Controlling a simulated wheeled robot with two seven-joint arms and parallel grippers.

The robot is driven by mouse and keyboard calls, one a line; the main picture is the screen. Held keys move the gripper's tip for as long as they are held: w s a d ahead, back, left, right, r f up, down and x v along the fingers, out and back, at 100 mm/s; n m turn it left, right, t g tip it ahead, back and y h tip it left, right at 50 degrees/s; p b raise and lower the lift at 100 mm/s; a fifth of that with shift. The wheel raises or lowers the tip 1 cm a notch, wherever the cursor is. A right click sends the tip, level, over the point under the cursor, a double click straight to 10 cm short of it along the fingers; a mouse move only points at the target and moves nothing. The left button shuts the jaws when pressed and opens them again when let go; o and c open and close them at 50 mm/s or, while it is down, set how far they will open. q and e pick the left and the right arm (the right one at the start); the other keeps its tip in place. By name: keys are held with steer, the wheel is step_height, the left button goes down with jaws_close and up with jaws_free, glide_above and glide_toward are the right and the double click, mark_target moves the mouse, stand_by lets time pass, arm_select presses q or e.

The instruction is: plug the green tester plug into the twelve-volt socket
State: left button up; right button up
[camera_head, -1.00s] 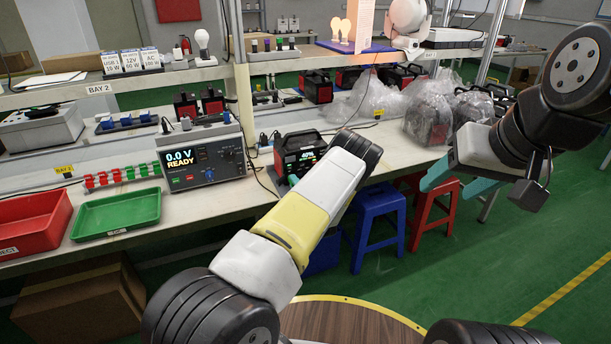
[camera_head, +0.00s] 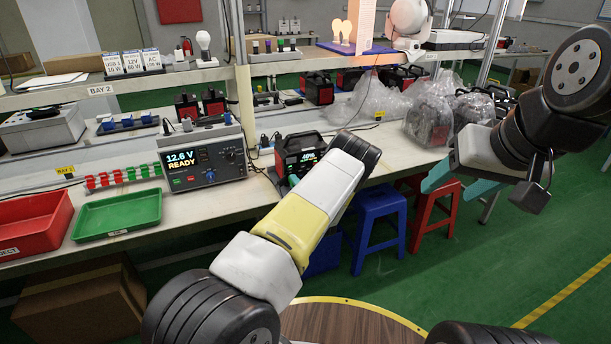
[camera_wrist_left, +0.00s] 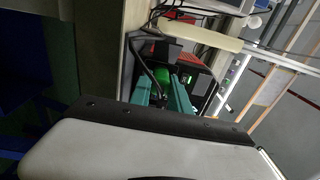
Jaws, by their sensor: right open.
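The power station (camera_head: 303,152) stands at the bench front, black with red sides and a lit display. My left gripper (camera_wrist_left: 165,92) is at its front face. In the left wrist view the two teal fingers are on either side of the green tester plug (camera_wrist_left: 163,75), which is up against the station's front. The socket itself is hidden. In the head view my left forearm covers most of this gripper. The tester (camera_head: 203,160) reads "12.6 V READY". My right gripper (camera_head: 450,190) is open and empty, right of the bench front.
A green tray (camera_head: 118,214) and a red bin (camera_head: 30,222) lie at the left of the bench. A row of red and green pieces (camera_head: 122,176) is behind them. Bagged units (camera_head: 428,112) stand at right. Blue (camera_head: 378,205) and red stools (camera_head: 432,210) stand before the bench.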

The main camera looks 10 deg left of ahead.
arm_select(q)
steer(key=o, duration=0.4)
steer(key=shift+o, duration=0.2)
steer(key=v, duration=0.7)
steer(key=shift+s+d, duration=0.25)
steer(key=shift+s, duration=0.05)
